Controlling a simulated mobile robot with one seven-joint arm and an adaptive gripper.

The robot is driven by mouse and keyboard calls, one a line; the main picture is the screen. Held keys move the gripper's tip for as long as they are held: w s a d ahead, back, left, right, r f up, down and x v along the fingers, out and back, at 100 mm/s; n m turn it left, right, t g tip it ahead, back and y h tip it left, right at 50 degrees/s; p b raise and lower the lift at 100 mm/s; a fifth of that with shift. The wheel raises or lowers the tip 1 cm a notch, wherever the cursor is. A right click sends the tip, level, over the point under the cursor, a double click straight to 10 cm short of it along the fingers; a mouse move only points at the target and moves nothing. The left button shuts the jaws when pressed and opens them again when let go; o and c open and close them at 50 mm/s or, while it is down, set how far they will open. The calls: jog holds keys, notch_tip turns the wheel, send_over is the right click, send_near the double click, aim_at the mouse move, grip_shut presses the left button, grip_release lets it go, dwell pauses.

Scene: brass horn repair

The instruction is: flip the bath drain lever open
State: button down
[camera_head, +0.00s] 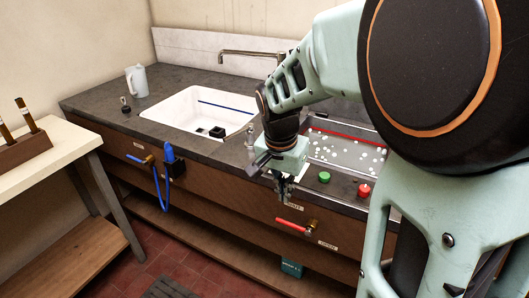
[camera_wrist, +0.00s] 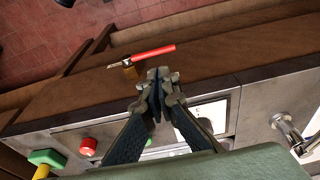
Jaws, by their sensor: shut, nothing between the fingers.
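A lever with a red handle (camera_head: 291,226) and a brass body (camera_head: 313,226) sits on the wooden bench front, below the steel bath with white floating bits (camera_head: 345,150). The handle points left in the head view, roughly level. It also shows in the wrist view, its red handle (camera_wrist: 153,52) reaching right from the brass body (camera_wrist: 128,66). My gripper (camera_head: 283,197) points down by the counter's front edge, above and slightly left of the handle. In the wrist view, my gripper (camera_wrist: 160,78) has its fingertips together, empty, just short of the handle and apart from it.
Green (camera_head: 324,177) and red (camera_head: 364,190) buttons stand on the bath's front rim. Small labels (camera_head: 294,207) (camera_head: 328,245) sit near the lever. A blue lever (camera_head: 141,158) and a blue hose (camera_head: 158,185) are farther left, below the white sink (camera_head: 178,107). Space before the bench front is clear.

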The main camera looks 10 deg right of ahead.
aim_at(286, 221)
jog(key=f, duration=0.3)
jog(key=w+d+f+b, duration=0.1)
jog(key=f, duration=0.7)
jog(key=shift+w+d+b, duration=0.15)
jog(key=shift+w+b, duration=0.15)
jog(key=shift+w, duration=0.05)
